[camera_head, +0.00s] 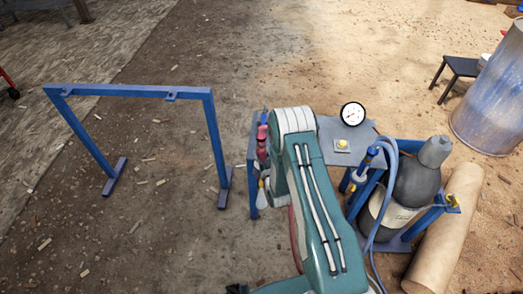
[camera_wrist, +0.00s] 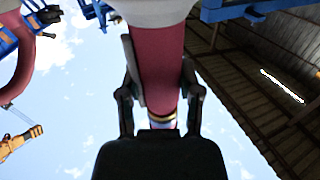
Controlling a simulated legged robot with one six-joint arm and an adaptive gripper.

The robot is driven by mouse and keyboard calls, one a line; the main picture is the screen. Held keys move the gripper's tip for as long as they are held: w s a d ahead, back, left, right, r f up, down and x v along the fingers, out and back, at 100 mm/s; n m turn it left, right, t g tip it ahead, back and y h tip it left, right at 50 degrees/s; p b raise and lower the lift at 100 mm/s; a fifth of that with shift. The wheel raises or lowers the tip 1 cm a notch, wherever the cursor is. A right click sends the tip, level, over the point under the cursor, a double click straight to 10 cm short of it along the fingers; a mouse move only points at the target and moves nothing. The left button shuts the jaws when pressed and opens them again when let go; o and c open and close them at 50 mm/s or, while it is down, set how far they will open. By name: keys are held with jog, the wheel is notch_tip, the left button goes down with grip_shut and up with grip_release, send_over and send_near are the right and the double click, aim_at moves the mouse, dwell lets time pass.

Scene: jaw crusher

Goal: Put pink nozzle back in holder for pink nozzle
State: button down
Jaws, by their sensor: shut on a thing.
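In the wrist view, my gripper (camera_wrist: 160,95) is shut on the pink nozzle (camera_wrist: 162,55), a deep pink cylinder. Its upper part runs into a wide pale part at the top of the picture. Gold and dark bands show at its lower end, just above my gripper's dark body. In the head view, my arm hides my gripper. Pink parts (camera_head: 262,140) show just left of my arm beside a blue frame; I cannot tell which of them is the held nozzle. The holder for the pink nozzle cannot be made out clearly.
A blue gate-like frame (camera_head: 140,91) stands at left. Right of my arm are a grey plate with a gauge (camera_head: 352,114), a yellow button (camera_head: 342,144), grey cylinders (camera_head: 417,185) in a blue rack and a blue hose (camera_head: 378,210). Ground inside the left frame is open.

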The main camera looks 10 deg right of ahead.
aim_at(262, 160)
jog(key=shift+f, duration=1.8)
jog(key=shift+c, duration=1)
grip_release()
jog(key=s, duration=1.2)
jog(key=shift+d, duration=0.45)
jog(key=shift+w, duration=0.1)
